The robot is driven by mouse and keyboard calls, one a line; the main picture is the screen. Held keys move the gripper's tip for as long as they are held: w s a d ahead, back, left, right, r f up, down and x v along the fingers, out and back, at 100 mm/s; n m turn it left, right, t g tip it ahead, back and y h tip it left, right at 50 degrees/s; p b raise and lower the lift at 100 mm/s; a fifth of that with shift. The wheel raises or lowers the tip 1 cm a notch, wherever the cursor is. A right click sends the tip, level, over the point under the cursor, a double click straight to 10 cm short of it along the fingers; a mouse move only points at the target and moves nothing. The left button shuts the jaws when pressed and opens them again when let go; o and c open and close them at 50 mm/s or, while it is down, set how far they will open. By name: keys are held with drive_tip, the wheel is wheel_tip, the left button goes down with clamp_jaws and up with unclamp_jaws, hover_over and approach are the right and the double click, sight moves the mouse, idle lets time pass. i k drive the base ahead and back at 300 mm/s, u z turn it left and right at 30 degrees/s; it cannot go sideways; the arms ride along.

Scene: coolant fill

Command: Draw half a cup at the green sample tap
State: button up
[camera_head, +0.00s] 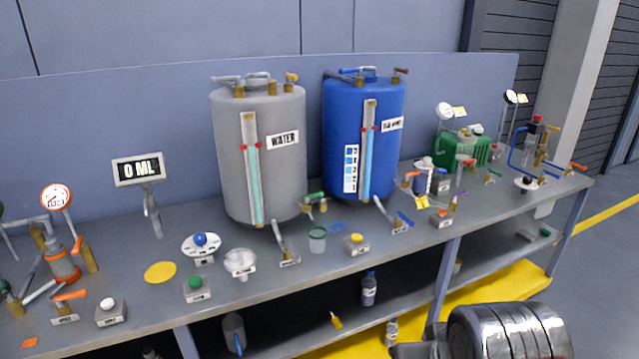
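A small tap with a green handle (315,195) sticks out low on the right side of the grey WATER tank (262,185). A small clear cup with a green rim (317,240) stands upright on the bench below this tap. I cannot make out any liquid in the cup. A display (138,170) on a stand at the left reads 0 ML. A dark, shiny part of my arm shows at the bottom right, in front of the bench. My gripper's fingers are not in view.
A blue tank (362,120) stands right of the grey one. A lever valve (282,245) is left of the cup, and a yellow-button box (357,243) is right of it. A white dish (240,262) and a green-button box (197,288) stand farther left.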

sight(306, 198)
drive_tip(key=u, duration=0.1)
drive_tip(key=i, duration=0.7)
drive_tip(key=u, duration=0.75)
drive_tip(key=i, duration=0.6)
drive_tip(key=u, duration=0.45)
